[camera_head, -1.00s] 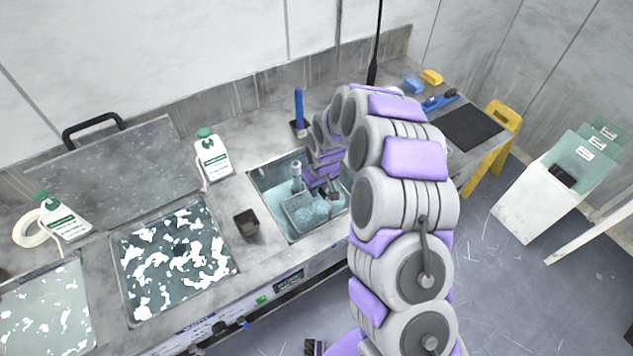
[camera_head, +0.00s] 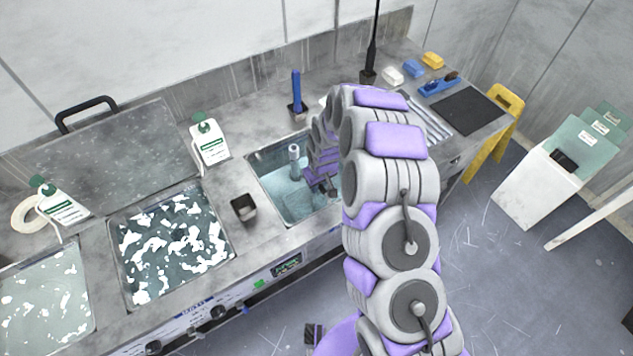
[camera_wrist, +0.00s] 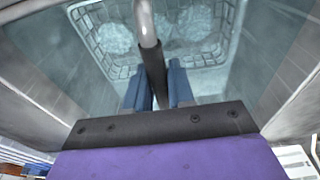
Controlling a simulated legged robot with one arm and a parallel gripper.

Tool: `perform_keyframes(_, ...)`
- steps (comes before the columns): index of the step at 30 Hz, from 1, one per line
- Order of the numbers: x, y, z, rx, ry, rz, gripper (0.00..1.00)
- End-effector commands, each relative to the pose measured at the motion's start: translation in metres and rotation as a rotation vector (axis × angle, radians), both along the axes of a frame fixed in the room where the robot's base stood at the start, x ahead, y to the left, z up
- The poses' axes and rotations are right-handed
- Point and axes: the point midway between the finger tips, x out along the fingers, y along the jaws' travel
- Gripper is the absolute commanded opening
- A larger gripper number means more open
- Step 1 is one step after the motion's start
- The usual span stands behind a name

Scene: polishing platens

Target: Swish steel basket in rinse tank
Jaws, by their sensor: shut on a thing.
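The rinse tank (camera_head: 275,188) is a sunken steel basin of clear water in the counter. The steel basket (camera_wrist: 95,45) shows in the wrist view as a wire mesh tray low in the tank, with several pale round lumps in it. Its upright handle (camera_wrist: 148,30), a grey rod with a dark lower part, runs between my fingers. My gripper (camera_wrist: 158,90), with blue fingertips, is shut on this handle. In the head view, my gripper (camera_head: 331,188) is over the right part of the tank, and my arm hides most or all of the basket.
A blue-handled tool (camera_head: 296,92) stands behind. Another basin (camera_head: 172,245) with white patches lies further left.

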Motion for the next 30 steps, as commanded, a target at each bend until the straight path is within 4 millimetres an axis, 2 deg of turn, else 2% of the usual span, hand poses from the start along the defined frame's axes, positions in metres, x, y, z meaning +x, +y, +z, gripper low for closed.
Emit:
perform_keyframes(16, 0.001, 0.002, 0.001, -0.001, -0.002, 0.001, 0.0)
perform_keyframes(30, 0.001, 0.002, 0.022, -0.002, -0.003, 0.001, 0.0)
